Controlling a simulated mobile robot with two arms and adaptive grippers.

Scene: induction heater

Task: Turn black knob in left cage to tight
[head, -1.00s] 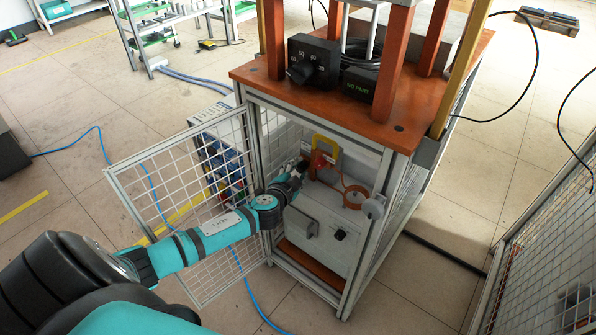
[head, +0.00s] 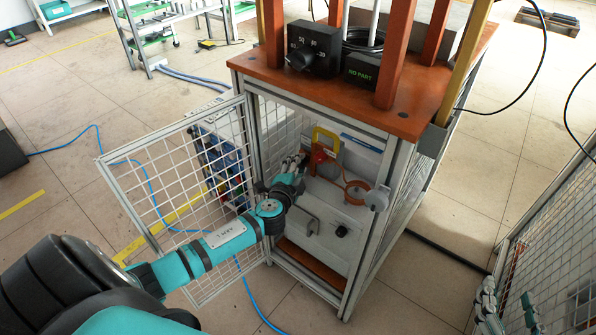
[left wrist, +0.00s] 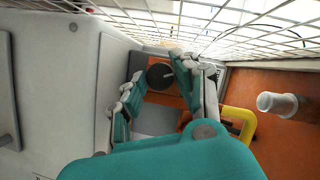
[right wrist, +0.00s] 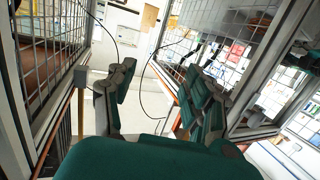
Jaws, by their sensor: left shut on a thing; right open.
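The black knob (left wrist: 160,77) shows in the left wrist view as a round dark knob with a pale mark, in front of an orange-brown block. My left gripper (left wrist: 153,84) has its fingers on both sides of the knob and is shut on it. In the head view my left gripper (head: 295,165) reaches through the open door into the left cage (head: 255,150), and the held knob is hidden there. My right gripper (head: 507,302) is at the lower right of the head view. In the right wrist view it (right wrist: 160,95) is open and empty.
The mesh door (head: 180,185) stands open left of my left arm. Another mesh panel (head: 540,230) stands at the right.

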